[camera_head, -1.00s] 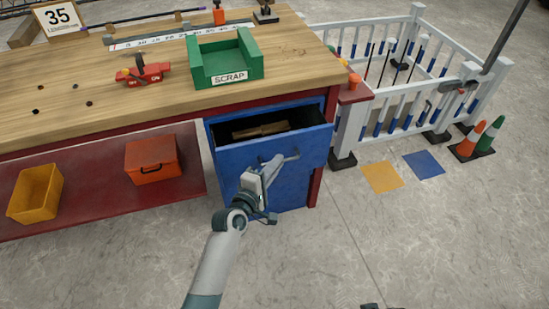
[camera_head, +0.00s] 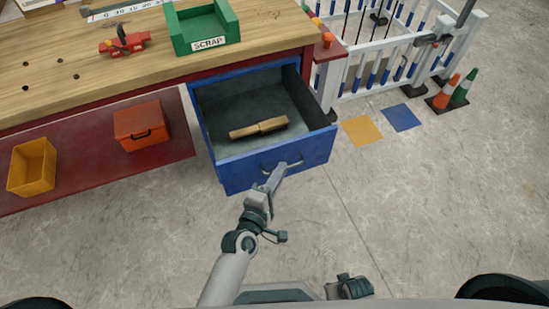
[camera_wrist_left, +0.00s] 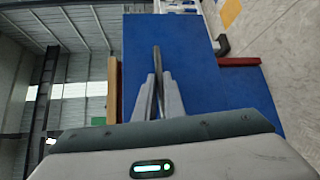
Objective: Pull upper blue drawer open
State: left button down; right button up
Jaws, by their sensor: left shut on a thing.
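The upper blue drawer (camera_head: 235,172) stands well out from the workbench in the head view, and its inside shows. A wooden-handled brush or similar tool (camera_head: 258,128) lies on the drawer floor. A grey bar handle (camera_head: 291,164) is on the drawer front. My left gripper (camera_head: 276,174) is at the handle, shut on it. In the left wrist view the two fingers (camera_wrist_left: 158,97) close around the handle bar (camera_wrist_left: 156,65), with the blue drawer front (camera_wrist_left: 195,65) behind. My right gripper cannot be made out; a dark part of my body shows at the bottom edge.
The wooden workbench (camera_head: 75,85) carries a green SCRAP tray (camera_head: 183,39) and a red tool (camera_head: 122,45). An orange box (camera_head: 141,128) and a yellow bin (camera_head: 31,170) sit on the lower red shelf. White railings and cones (camera_head: 461,90) stand at right. The floor ahead is clear.

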pick_arm(q)
jog(key=shift+s+d, duration=0.1)
jog(key=shift+s, duration=0.35)
pick_arm(e)
jog(key=shift+f, duration=0.15)
pick_arm(q)
jog(key=c, duration=1.8)
grip_release()
jog(key=shift+c, duration=0.2)
